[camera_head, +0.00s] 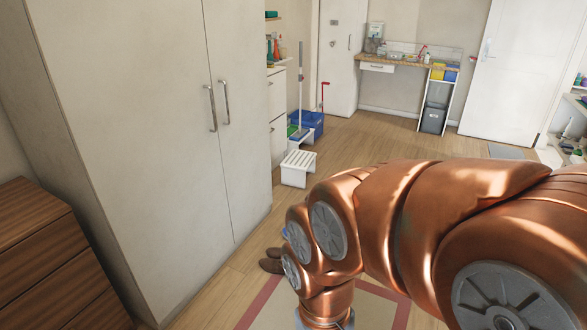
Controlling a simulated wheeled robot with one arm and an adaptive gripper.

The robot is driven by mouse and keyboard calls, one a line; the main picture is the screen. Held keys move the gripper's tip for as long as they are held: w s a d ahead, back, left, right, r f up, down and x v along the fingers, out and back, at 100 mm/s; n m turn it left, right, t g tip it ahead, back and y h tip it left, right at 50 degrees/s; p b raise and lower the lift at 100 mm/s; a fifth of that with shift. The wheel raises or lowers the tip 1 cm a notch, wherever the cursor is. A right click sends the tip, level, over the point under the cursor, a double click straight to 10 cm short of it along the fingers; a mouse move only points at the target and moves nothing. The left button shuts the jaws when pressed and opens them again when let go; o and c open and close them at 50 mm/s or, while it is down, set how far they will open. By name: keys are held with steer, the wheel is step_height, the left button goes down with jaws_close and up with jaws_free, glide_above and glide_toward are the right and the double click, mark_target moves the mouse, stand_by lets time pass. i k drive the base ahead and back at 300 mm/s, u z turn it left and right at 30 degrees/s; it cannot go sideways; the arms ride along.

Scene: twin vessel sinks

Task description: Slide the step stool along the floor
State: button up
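A small white step stool (298,160) with a slatted top stands upright on the wooden floor. It is beyond the right end of the tall white cabinet, in front of the lower drawers. Its lower part shows clear of my arm. My copper-coloured arm reaches in from the right, well nearer than the stool, and bends down out of the bottom edge. My gripper is below the picture, so its fingers and whatever they may hold are hidden. No contact between my arm and the stool shows.
The tall white cabinet (160,120) and a brown wooden dresser (45,265) line the left. A blue bin (309,123) and an upright mop (300,85) are behind the stool. Brown shoes (271,265) lie near a red-bordered rug (262,302). Open floor (375,142) lies right of the stool.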

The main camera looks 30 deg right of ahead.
mark_target(295, 168)
steer(key=z, duration=1.45)
steer(key=i, duration=6.85)
steer(key=u, duration=2.5)
